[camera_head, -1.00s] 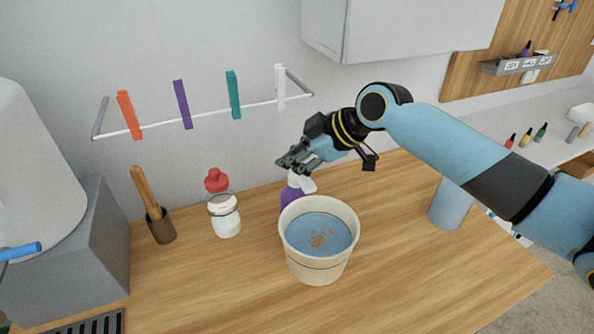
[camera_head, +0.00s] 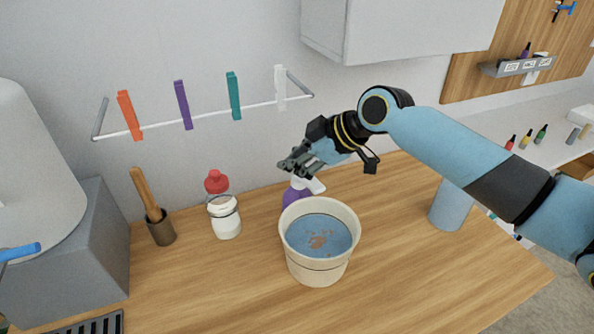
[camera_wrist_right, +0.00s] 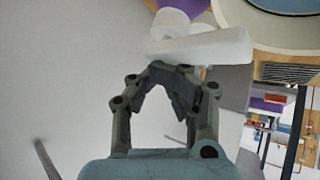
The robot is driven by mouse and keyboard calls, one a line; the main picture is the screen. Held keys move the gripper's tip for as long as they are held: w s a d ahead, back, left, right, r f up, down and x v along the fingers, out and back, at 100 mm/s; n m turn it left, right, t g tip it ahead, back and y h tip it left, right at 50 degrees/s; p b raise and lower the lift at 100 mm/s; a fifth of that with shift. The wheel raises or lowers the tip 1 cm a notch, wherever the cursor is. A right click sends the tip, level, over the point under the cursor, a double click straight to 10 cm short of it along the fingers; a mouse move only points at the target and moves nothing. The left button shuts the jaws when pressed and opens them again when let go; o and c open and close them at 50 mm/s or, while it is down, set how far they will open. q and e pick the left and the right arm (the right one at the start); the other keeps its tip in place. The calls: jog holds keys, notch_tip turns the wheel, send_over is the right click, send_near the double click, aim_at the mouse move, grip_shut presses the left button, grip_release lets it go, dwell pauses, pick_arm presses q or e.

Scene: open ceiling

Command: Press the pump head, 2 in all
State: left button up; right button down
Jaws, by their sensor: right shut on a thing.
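A purple bottle (camera_head: 293,197) with a white pump head (camera_head: 312,186) stands behind the cream bucket, which hides its lower part. In the right wrist view the white pump head (camera_wrist_right: 205,47) lies across the fingertips, with the purple body (camera_wrist_right: 176,18) beyond it. My right gripper (camera_head: 290,165) is just above the pump head in the head view. Its fingers (camera_wrist_right: 172,70) are drawn together at the tips and meet the pump head. My left gripper is not in view.
The cream bucket (camera_head: 318,272) with blue contents stands in front of the bottle. A rail (camera_head: 155,128) with coloured clips is on the wall. The wooden counter (camera_head: 420,280) at front right is clear.

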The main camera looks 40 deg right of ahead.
jog(key=shift+s+d+f, duration=0.2)
jog(key=shift+f, duration=0.1)
jog(key=r+p, duration=0.2)
jog(key=r, duration=0.1)
jog(key=r+p, duration=0.3)
jog(key=shift+w+r, duration=0.2)
jog(key=shift+r, duration=0.1)
jog(key=shift+f, duration=0.1)
dwell(0.5)
